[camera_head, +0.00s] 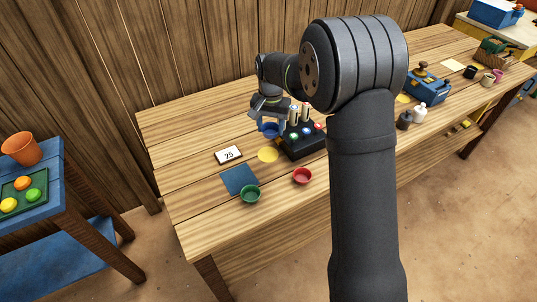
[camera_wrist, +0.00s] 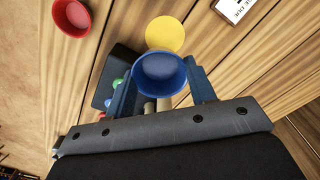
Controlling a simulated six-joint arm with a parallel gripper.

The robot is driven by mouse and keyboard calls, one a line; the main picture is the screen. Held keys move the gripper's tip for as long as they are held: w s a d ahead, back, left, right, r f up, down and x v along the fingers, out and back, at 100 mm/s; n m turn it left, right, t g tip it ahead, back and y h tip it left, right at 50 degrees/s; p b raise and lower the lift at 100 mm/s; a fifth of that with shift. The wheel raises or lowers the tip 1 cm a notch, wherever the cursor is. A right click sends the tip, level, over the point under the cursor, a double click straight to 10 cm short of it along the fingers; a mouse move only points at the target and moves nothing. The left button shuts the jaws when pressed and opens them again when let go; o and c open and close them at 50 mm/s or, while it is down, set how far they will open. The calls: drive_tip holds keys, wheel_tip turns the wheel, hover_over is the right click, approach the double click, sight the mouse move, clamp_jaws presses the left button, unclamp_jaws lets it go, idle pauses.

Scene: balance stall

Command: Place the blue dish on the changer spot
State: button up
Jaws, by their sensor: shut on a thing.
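My gripper (camera_head: 268,122) is shut on the blue dish (camera_head: 269,130), holding it above the table beside the black button box. In the wrist view the blue dish (camera_wrist: 160,76) sits upright between the two fingers (camera_wrist: 161,92). A flat yellow round spot (camera_head: 267,155) lies on the table in front of the dish; it also shows in the wrist view (camera_wrist: 165,33), partly overlapped by the dish. No label on it can be read, so I cannot tell whether it is the changer spot.
The black box (camera_head: 306,148) with coloured buttons stands right of the yellow spot. A card reading 25 (camera_head: 228,155), a blue square mat (camera_head: 238,178), a green dish (camera_head: 250,195) and a red dish (camera_head: 302,176) lie nearby. The table's left part is clear.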

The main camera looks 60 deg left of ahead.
sight(268, 154)
drive_tip(key=shift+s+a+f, duration=0.15)
drive_tip(key=shift+a+f, duration=0.2)
wheel_tip(268, 154, down, 10)
drive_tip(key=shift+r, duration=0.25)
drive_tip(key=shift+f, duration=0.15)
drive_tip(key=o, duration=1.1)
drive_tip(key=shift+c, duration=0.2)
wheel_tip(268, 154, up, 12)
drive_tip(key=shift+r, duration=0.2)
